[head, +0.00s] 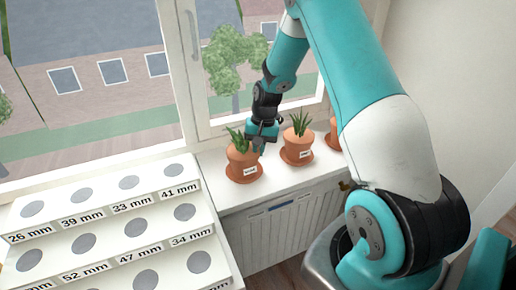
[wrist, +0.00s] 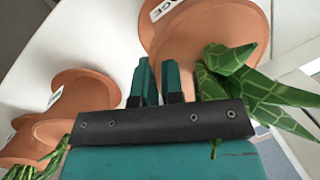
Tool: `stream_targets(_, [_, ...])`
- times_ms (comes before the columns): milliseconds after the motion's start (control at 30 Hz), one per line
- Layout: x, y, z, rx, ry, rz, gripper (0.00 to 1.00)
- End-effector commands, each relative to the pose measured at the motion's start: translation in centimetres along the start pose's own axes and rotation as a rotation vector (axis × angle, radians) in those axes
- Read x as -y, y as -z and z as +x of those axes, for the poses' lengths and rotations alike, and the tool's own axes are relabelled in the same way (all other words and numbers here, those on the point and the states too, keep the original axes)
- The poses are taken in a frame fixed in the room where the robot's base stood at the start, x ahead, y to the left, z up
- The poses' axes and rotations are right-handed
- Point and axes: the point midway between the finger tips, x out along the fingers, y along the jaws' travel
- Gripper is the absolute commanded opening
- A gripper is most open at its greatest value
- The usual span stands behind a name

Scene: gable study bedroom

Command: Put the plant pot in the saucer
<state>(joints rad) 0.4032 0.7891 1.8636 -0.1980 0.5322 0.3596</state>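Terracotta pots with green spiky plants stand on the white sill in the head view. The left plant pot (head: 242,158) stands upright in its terracotta saucer (head: 246,179), as far as I can see. My gripper (head: 260,146) points down at the right side of this pot's rim. In the wrist view, my gripper's two fingers (wrist: 158,80) are a small gap apart, close against the pot (wrist: 184,50) with a white label and green leaves. Terracotta shows around the gap. I cannot tell whether the fingers pinch the rim.
A middle pot (head: 298,147) stands close to the right in its own saucer, and another pot (head: 333,136) is partly hidden by my arm. A white stepped stand (head: 110,232) with grey discs and millimetre labels is at the left. The window (head: 165,70) is behind.

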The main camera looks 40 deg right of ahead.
Motion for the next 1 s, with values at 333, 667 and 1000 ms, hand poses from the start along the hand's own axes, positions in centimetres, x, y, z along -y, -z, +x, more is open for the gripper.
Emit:
stream_targets(333, [0.0,0.0,0.0,0.001,0.0,0.0,0.31])
stream_targets(667, [0.0,0.1,-4.3,-0.005,0.002,0.0,0.31])
stream_targets(1000, [0.0,0.1,-10.8,-0.002,0.001,0.0,0.31])
